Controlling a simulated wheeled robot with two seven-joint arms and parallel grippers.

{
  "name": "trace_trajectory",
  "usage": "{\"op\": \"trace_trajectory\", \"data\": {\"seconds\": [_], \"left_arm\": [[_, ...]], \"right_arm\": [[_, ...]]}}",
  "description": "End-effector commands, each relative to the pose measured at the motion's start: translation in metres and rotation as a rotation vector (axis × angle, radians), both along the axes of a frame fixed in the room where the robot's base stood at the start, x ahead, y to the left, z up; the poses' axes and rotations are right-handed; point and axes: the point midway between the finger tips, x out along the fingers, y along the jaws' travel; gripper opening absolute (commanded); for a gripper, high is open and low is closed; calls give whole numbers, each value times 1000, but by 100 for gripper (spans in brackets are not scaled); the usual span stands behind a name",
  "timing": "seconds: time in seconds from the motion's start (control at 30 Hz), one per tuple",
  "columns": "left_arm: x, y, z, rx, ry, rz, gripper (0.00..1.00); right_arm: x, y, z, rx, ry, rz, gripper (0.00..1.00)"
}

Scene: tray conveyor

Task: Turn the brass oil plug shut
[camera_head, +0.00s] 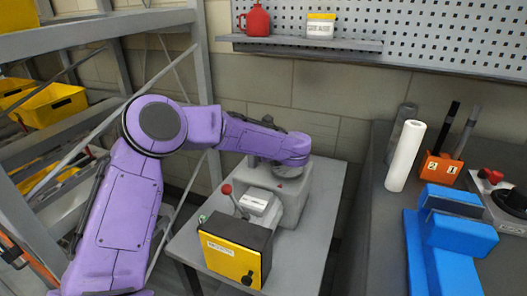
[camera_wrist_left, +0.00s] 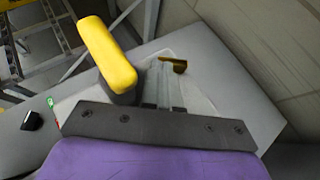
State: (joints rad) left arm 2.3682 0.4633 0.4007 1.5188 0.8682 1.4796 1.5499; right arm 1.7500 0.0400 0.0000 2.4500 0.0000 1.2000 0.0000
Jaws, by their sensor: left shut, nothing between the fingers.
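The brass oil plug (camera_wrist_left: 176,66) shows in the left wrist view as a small brass-coloured piece on the pale top of the machine. I cannot make it out in the head view. My left gripper (camera_wrist_left: 163,68) is shut and empty, its fingertips close beside the plug in the picture; I cannot tell whether they touch it. In the head view my left arm reaches over the grey machine (camera_head: 292,198), and the arm and machine hide most of the fingers. My right gripper is not in view.
The machine stands on a small grey table (camera_head: 325,190). A red-knobbed lever (camera_head: 228,190) and a black box with a yellow front (camera_head: 230,258) are close by. A yellow bar (camera_wrist_left: 108,52) rises beside the fingers. A bench (camera_head: 385,215) holds blue parts at the right.

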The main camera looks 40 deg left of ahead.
Motion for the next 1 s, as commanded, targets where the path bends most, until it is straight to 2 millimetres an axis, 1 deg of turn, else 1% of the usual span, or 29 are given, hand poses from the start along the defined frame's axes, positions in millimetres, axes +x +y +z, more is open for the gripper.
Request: {"op": "trace_trajectory", "data": {"seconds": [0.33,0.67,0.77,0.87,1.0], "left_arm": [[15,-1,0,2,-1,-1,0],[16,-1,0,1,1,-2,0],[14,-9,5,1,0,-4,0],[10,-26,16,3,-1,-9,0],[3,-55,33,3,-3,-16,0]], "right_arm": [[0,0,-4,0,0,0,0],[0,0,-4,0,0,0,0],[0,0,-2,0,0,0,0],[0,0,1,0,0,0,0],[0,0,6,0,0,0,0]]}}
